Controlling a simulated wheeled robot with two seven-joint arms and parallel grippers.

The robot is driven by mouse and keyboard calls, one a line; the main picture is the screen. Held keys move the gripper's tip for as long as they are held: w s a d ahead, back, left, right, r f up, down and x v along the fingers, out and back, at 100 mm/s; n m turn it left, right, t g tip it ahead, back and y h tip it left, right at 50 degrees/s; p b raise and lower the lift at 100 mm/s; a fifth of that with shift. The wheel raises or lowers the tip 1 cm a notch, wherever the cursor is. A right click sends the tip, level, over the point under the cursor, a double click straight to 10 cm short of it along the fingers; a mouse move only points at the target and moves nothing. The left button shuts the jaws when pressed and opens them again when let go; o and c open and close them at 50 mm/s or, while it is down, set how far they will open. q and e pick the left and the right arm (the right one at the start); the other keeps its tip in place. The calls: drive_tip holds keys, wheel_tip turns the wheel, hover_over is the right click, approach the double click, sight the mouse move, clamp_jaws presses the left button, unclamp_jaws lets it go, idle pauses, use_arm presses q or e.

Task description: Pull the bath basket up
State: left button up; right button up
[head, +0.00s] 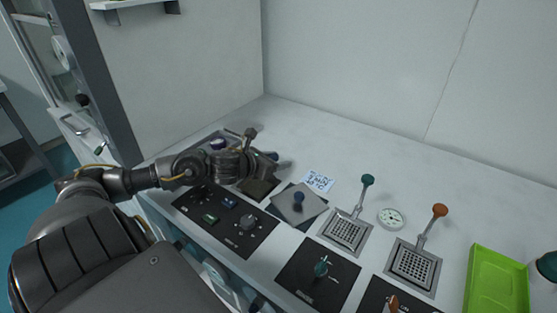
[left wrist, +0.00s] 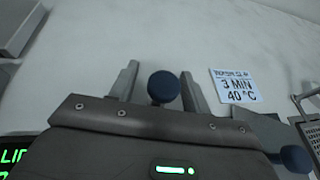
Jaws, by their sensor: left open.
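My left gripper (head: 268,158) is over the back of the bath row at the left. In the left wrist view its two fingers (left wrist: 163,85) are open, with a dark blue round knob (left wrist: 164,87) between them. I cannot tell whether they touch it. The knob's stem and basket are hidden by my gripper. A dark open bath (head: 258,189) lies just in front of my gripper in the head view. A grey lid plate (head: 312,211) with a blue knob (head: 298,197) lies to its right. My right gripper is not in view.
Two perforated metal baskets stand right, one with a teal-knobbed lever (head: 367,181), one with an orange-knobbed lever (head: 439,211). A label (head: 318,181) reads 3 MIN 40 °C. Black control panels (head: 318,275) line the front. A green tray (head: 497,285) is far right. The back counter is clear.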

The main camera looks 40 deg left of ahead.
use_arm(q)
drive_tip(key=shift+w, duration=0.25)
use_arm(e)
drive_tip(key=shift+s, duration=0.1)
use_arm(q)
drive_tip(key=shift+c, duration=0.3)
